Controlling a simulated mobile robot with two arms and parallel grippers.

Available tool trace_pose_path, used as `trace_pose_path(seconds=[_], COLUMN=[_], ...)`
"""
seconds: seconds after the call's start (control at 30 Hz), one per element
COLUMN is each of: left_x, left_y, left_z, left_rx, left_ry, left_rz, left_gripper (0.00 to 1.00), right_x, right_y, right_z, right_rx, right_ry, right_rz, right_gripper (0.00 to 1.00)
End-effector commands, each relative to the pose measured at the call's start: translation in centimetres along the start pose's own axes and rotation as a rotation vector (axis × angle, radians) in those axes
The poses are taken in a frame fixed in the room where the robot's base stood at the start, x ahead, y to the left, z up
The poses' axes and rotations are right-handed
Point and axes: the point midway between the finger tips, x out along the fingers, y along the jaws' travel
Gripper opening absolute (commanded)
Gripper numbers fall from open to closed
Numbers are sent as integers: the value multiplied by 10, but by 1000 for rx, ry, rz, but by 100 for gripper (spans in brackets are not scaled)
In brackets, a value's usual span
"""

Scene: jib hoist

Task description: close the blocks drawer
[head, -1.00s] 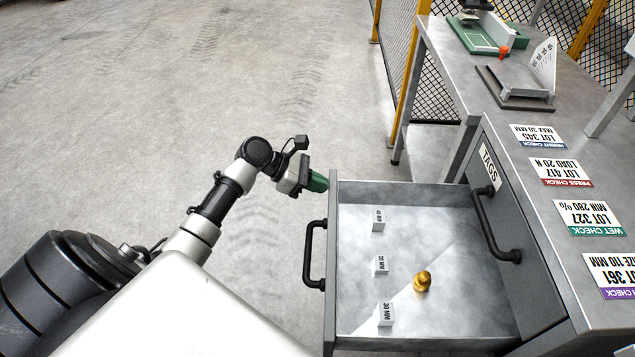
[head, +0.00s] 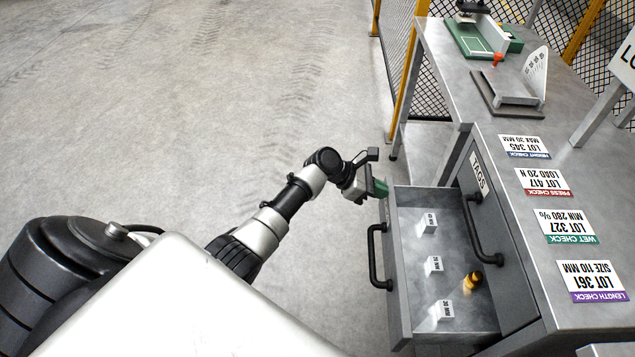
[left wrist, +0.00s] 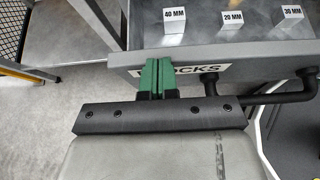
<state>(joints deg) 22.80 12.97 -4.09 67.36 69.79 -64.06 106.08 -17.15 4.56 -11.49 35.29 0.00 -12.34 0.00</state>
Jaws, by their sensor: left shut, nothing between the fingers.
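The blocks drawer (head: 400,309) stands partly open below the tags drawer (head: 500,245). Its front, with a dark bar handle (head: 373,258), faces my side. My left gripper (head: 380,188) is shut and empty at the far end of the drawer front. In the left wrist view its green fingertips (left wrist: 158,75) are together against or very near the drawer front, covering part of the label that ends in "CKS" (left wrist: 225,73). I cannot tell whether they touch. The drawer holds white blocks marked 40 MM (head: 428,223), 20 MM (head: 434,265) and 30 MM (head: 440,311). My right gripper is out of view.
A brass-coloured weight (head: 473,281) is also in the drawer. The workbench (head: 490,130) carries lot cards, a grey angled fixture (head: 510,95) and a green device (head: 470,38). A mesh fence (head: 398,60) stands behind. The floor on the left is clear.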

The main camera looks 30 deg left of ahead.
Motion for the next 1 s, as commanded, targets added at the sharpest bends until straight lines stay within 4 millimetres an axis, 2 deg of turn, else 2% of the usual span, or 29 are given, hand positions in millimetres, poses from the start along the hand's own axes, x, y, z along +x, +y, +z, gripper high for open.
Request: trace_pose_path(seconds=[0.03,0.2,0.5,0.7,1.0], left_x=[12,52,103,119,123], left_y=[-1,-1,-1,-1,0], left_z=[11,31,58,67,70], left_rx=[0,-1,0,-1,-1], left_ry=[-5,-4,-2,-1,0], left_rz=[-4,-4,-3,-3,-1], left_gripper=[0,0,0,0,0], right_x=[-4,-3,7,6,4], right_y=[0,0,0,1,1], right_z=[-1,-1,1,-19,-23], right_rx=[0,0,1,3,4], right_ry=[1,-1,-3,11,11], right_rz=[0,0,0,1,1], right_gripper=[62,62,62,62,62])
